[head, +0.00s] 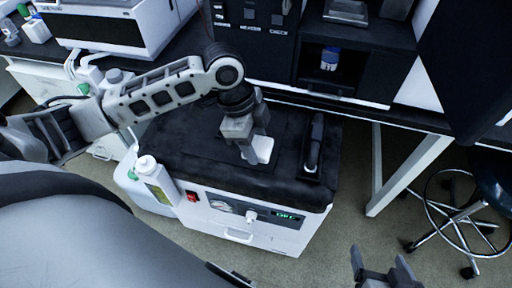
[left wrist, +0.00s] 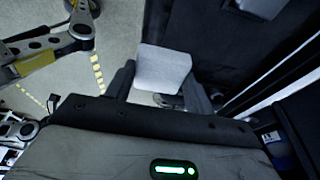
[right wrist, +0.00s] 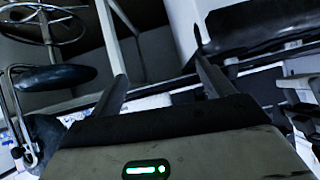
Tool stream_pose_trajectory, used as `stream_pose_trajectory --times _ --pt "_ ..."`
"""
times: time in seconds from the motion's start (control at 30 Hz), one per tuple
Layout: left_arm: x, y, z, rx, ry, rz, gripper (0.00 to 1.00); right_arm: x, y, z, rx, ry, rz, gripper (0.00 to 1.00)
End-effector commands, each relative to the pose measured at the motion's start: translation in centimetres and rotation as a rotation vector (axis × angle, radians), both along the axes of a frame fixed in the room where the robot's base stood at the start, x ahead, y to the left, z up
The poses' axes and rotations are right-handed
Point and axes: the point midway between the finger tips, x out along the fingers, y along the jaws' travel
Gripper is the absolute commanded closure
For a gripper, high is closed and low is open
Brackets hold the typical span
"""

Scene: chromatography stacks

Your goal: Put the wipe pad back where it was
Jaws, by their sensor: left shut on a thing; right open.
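The wipe pad (head: 260,150) is a small white block. My left gripper (head: 246,140) is shut on it, above the black top of a white cabinet unit (head: 190,160). In the left wrist view the pad (left wrist: 163,70) sits between the fingertips (left wrist: 160,88). I cannot tell whether the pad touches the black top. My right gripper (head: 385,272) is open and empty at the bottom of the head view, right of the cabinet. Its spread fingers also show in the right wrist view (right wrist: 160,85).
A black handled item (head: 315,147) lies on the right of the cabinet top. A white bottle (head: 152,175) stands at its left front corner. Dark instrument stacks (head: 345,50) rise behind. A bench leg (head: 405,178) and a wheeled stool (head: 470,215) are at right.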

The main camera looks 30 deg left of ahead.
Motion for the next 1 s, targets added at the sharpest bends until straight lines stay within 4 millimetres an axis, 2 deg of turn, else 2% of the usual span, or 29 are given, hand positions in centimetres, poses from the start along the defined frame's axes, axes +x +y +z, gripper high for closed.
stream_pose_trajectory --times 0.03,0.1,0.3,0.47,0.7,1.0 --pt "0.8 0.4 -1.4 0.0 0.005 0.004 0.65 0.0 0.0 -0.3 0.003 -0.001 0.0 0.2" --pt "1.7 0.8 -2.7 -0.001 0.004 0.003 0.65 0.1 0.0 -0.4 0.006 -0.004 -0.001 0.2" --pt "3.6 1.7 -5.0 0.0 0.001 0.001 0.65 0.3 0.2 0.0 0.016 -0.016 -0.005 0.2" --pt "4.2 2.0 -5.7 0.0 0.0 0.001 0.65 0.5 0.3 0.1 0.024 -0.02 -0.01 0.2" --pt "4.3 2.1 -8.8 0.001 0.002 0.002 0.65 0.4 0.3 0.0 0.029 -0.018 -0.012 0.2" --pt "4.3 2.1 -9.0 0.001 -0.001 0.0 0.65 0.4 0.3 -0.1 0.029 -0.015 -0.013 0.2"
